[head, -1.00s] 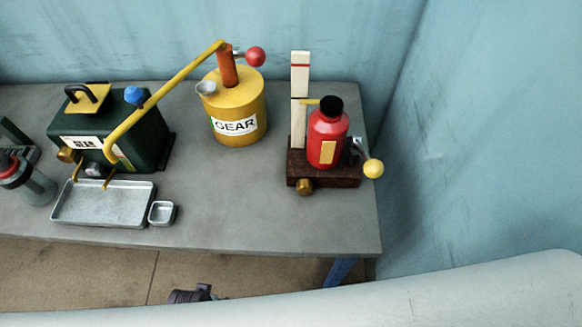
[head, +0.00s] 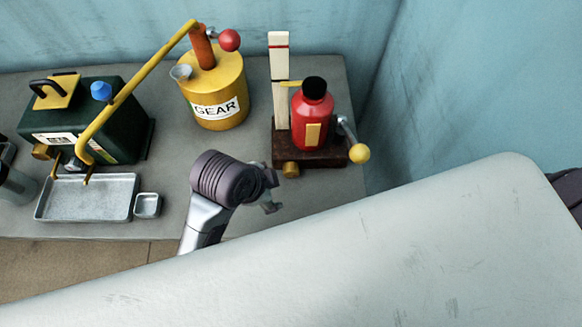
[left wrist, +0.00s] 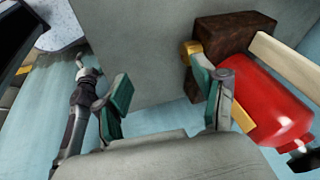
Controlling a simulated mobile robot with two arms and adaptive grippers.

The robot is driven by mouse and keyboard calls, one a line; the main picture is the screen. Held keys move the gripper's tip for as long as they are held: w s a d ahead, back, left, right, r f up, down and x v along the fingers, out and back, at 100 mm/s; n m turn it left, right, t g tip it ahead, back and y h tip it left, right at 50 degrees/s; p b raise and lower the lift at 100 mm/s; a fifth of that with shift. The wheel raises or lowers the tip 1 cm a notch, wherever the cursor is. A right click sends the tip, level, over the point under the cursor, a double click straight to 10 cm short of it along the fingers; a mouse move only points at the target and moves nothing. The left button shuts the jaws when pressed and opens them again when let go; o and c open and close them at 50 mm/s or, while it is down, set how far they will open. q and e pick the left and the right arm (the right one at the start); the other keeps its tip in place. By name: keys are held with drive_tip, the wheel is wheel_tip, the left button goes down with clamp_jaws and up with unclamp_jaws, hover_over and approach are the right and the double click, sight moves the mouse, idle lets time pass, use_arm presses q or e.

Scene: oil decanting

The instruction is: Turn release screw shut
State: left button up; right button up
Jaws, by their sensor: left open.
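The red bottle jack (head: 313,118) with a black cap stands upright on a dark wooden base (head: 335,158) on the bench. A round brass knob (head: 290,169), which looks like the release screw, sticks out of the base's front. In the left wrist view the knob (left wrist: 190,50) shows beside the base (left wrist: 235,38), partly behind one finger. The red body (left wrist: 270,105) is close to that finger. My left gripper (head: 270,203) is in front of and left of the knob in the head view. Its green-padded fingers (left wrist: 165,95) are wide apart and empty.
A yellow GEAR can (head: 215,95) stands left of the jack. A dark green tank (head: 100,120), a metal tray (head: 90,205) and a small dish (head: 147,205) are further left. A yellow-balled lever (head: 358,152) is on the jack's right. A blue wall closes the back and right.

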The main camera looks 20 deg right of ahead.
sight(293, 171)
use_arm(q)
drive_tip(key=d+r+m+y, duration=0.2)
drive_tip(key=d+r+m, duration=0.2)
drive_tip(key=d+m, duration=0.7)
drive_tip(key=w+a+f+m+t+y, duration=0.1)
drive_tip(key=w+f+m, duration=0.1)
drive_tip(key=f+m, duration=0.1)
drive_tip(key=w+a+f+m+y+p, duration=0.1)
drive_tip(key=w+f+m, duration=0.1)
drive_tip(key=f, duration=0.3)
drive_tip(key=w+a+f+m+t, duration=0.1)
drive_tip(key=w+a+f+m, duration=0.1)
drive_tip(key=f+m, duration=0.2)
drive_tip(key=shift+w+m+t+y, duration=0.1)
drive_tip(key=shift+m+t+y, duration=0.2)
drive_tip(key=shift+m+y, duration=0.1)
